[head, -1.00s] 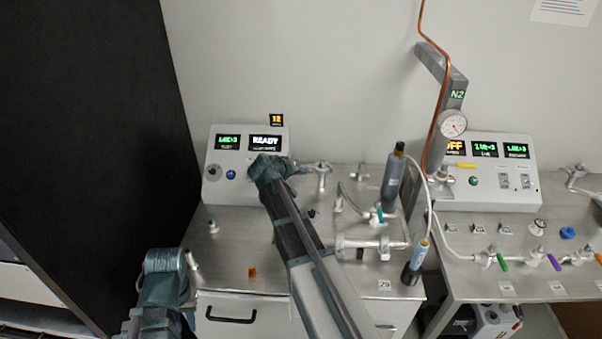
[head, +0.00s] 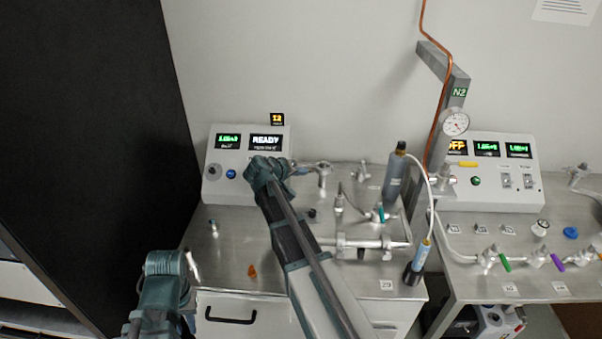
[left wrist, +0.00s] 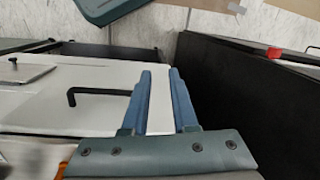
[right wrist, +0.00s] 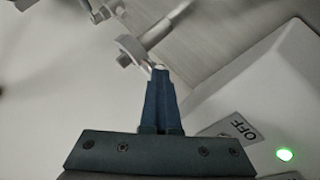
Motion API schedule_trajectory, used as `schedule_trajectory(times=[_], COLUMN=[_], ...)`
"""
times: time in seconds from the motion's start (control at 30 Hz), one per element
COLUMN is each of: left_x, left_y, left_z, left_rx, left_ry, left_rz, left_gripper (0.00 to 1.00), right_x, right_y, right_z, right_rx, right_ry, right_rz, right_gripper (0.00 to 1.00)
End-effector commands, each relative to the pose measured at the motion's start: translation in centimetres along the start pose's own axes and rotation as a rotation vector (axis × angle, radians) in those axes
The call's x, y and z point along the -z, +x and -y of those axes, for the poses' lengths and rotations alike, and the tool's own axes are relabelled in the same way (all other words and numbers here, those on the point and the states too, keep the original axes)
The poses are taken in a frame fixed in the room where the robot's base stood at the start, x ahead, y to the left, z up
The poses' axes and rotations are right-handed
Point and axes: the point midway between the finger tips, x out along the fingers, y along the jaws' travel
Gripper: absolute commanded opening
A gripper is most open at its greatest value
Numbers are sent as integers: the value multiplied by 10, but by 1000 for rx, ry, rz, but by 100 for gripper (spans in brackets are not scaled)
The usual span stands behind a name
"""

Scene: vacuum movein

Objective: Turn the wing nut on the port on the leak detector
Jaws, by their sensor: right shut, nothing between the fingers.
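The leak detector is the grey cabinet with a panel (head: 213,190) that reads READY. A metal port fitting (head: 323,170) shows beside my right gripper (head: 291,167) in the head view. In the right wrist view, a ring-shaped metal clamp (right wrist: 131,46) sits just beyond the fingertips of my right gripper (right wrist: 160,72). A small pale piece by the tips may be the wing nut; I cannot tell, nor whether they touch. The right fingers are shut and empty. My left gripper (head: 194,267) is open and empty, low at the cabinet's front left, and shows in the left wrist view (left wrist: 161,72).
A small orange piece (head: 252,271) lies near the cabinet's front edge. A black partition (head: 90,130) borders the left. The front left top is mostly clear.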

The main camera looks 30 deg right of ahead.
Motion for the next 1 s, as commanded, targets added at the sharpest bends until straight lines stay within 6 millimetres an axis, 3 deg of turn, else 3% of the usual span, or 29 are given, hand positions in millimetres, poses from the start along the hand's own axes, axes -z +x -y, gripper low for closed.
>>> schedule_trajectory(times=[1.0], left_x=[1], left_y=[10], left_z=[-1], left_rx=[0], left_ry=[0], left_rz=[0], left_gripper=[27], right_x=[-1], right_y=[1], right_z=[4], right_rx=[-44], right_ry=[-43], right_rz=[2], right_gripper=[0])
